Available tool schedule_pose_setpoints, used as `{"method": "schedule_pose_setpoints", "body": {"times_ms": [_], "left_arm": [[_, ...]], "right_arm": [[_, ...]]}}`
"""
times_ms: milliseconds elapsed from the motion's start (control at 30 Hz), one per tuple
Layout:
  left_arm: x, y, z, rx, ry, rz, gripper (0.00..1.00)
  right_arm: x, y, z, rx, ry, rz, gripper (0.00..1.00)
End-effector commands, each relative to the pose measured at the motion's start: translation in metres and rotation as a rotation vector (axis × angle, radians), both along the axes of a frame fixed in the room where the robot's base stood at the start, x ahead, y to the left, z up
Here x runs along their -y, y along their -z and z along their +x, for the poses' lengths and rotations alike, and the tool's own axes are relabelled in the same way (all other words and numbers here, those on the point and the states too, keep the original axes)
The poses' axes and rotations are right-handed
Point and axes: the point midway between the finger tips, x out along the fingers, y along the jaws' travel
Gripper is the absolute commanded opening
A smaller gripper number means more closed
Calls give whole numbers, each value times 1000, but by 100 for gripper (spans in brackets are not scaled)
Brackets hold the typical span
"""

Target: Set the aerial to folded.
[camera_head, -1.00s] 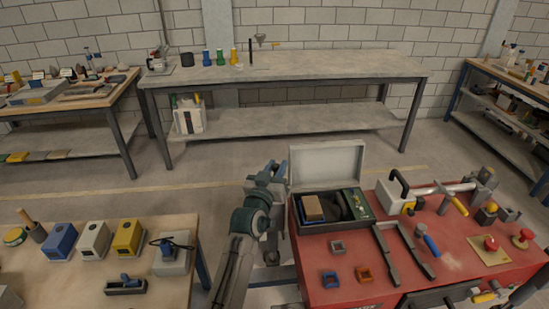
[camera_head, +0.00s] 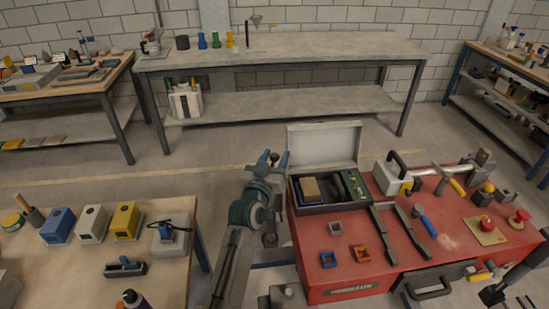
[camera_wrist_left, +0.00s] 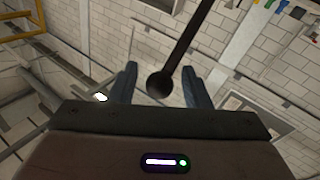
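In the left wrist view a dark rod with a ball end (camera_wrist_left: 160,85) runs up to the right; it looks like the aerial. Its ball appears between the tips of my left gripper (camera_wrist_left: 158,88), whose two fingers are spread apart, with gaps on both sides. In the head view my left gripper (camera_head: 273,159) is just left of the open lidded case, with a small dark spot between its fingers. The rod's base is hidden, and I cannot tell what it is mounted on.
The open case (camera_head: 325,207) stands on the red cart (camera_head: 345,280), among several tools and small blocks. A wooden table (camera_head: 75,265) with coloured boxes is at left. A grey bench (camera_head: 290,55) stands at the back.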

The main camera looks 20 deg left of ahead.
Motion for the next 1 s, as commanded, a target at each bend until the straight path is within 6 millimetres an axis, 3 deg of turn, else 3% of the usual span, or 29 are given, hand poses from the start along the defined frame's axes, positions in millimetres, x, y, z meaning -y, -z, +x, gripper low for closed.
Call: {"method": "schedule_pose_setpoints", "body": {"times_ms": [267, 700, 1000], "left_arm": [[-1, 3, -9, 1, 0, 0, 44], [-7, 13, -90, 0, -1, 0, 44], [-8, 12, -108, 0, 0, 0, 44]], "right_arm": [[-3, 6, -1, -1, 1, 3, 46], [-4, 38, -1, -1, 2, 4, 46], [-3, 41, -1, -1, 1, 4, 46]]}}
